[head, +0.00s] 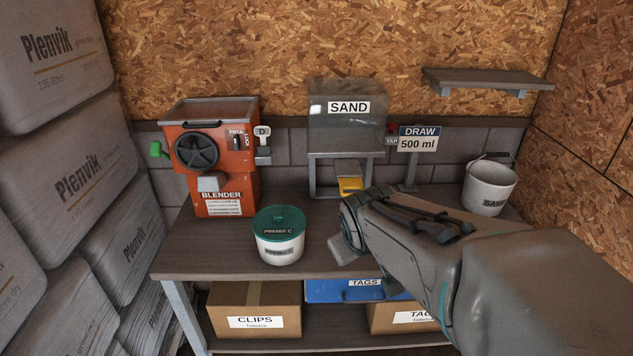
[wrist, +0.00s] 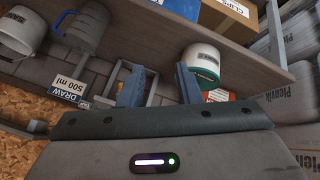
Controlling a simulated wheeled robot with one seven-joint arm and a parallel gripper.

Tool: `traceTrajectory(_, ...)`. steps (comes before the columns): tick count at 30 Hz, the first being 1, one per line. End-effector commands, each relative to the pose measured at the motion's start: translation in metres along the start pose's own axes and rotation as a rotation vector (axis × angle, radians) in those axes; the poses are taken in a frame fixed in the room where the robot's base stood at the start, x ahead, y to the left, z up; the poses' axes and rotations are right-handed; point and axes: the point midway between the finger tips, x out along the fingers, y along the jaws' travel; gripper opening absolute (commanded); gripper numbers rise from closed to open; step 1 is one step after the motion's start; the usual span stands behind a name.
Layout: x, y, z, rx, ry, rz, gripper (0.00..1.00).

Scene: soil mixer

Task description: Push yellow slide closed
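The yellow slide (head: 350,185) sits under the grey SAND hopper (head: 346,130) at the back of the bench in the head view. It sticks out at the front, just beyond my gripper; its lower part is partly hidden by my arm. In the head view my gripper is above the bench, in front of the hopper and right of the PREMIX C tub.
The white PREMIX C tub (head: 279,240) with green lid stands left of my gripper. The orange blender (head: 215,160) stands at the back left. A DRAW 500 ml sign (head: 418,140) and a SAND bucket (head: 489,187) are on the right. A grey jug (wrist: 85,30) shows in the wrist view.

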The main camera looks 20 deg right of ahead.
Motion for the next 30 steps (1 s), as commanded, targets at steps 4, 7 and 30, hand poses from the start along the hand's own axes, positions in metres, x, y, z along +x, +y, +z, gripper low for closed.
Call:
traceTrajectory(4,0.046,0.048,-0.024,-0.213,0.166,0.155,0.31)
traceTrajectory(7,0.066,0.074,-0.041,-0.374,0.271,0.242,0.31)
traceTrajectory(30,0.133,0.109,-0.051,-1.156,0.800,0.447,0.31)
